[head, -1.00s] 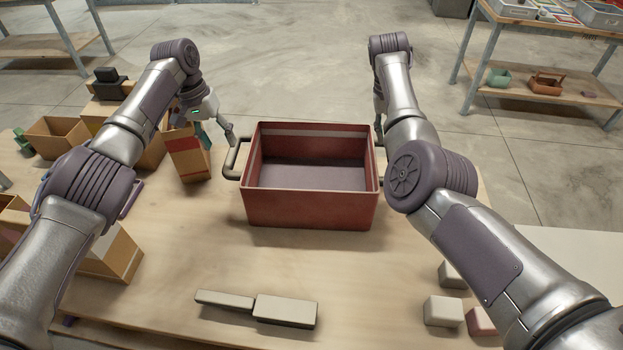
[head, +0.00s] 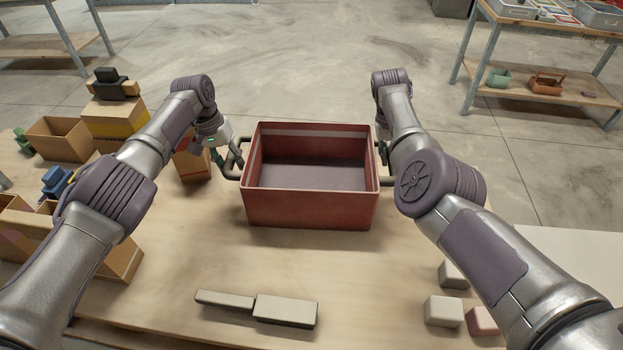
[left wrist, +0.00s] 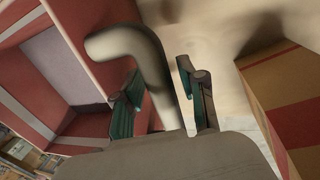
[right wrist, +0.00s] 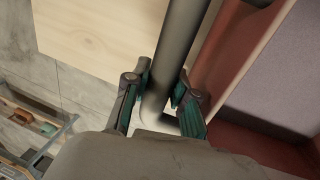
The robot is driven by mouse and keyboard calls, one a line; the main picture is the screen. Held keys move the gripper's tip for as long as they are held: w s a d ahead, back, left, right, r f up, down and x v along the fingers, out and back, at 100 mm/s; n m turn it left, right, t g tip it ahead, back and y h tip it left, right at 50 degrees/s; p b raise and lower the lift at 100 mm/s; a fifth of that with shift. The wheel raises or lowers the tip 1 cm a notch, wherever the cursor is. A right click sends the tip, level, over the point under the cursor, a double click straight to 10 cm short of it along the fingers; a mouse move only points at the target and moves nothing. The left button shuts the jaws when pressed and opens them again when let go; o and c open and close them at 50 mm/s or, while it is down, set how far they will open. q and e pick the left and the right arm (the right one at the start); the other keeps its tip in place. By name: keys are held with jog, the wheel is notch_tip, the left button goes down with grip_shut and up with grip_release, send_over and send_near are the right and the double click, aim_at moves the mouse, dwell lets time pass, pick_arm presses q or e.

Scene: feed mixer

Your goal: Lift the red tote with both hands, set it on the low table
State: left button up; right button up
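The red tote (head: 311,208) stands upright and empty on the wooden table, with a dark bar handle at each side. My left gripper (head: 226,162) is at the tote's left handle (head: 232,172). In the left wrist view the left gripper's fingers (left wrist: 163,95) stand apart on both sides of the handle (left wrist: 140,50). My right gripper (head: 383,150) is at the right handle, partly hidden behind my arm. In the right wrist view its fingers (right wrist: 164,92) stand on both sides of the handle (right wrist: 184,35); contact is unclear. I cannot identify the low table for certain.
Several cardboard boxes (head: 60,137) crowd the table's left side; one box (head: 192,166) stands close to my left gripper. A pale flat-bladed object (head: 285,310) lies in front of the tote. Small blocks (head: 443,310) lie at the right front. A shelf table (head: 545,92) stands far right.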

pick_arm(q)
jog(key=shift+c, duration=1.3)
pick_arm(e)
jog(key=shift+c, duration=1.3)
pick_arm(q)
grip_shut()
pick_arm(e)
grip_shut()
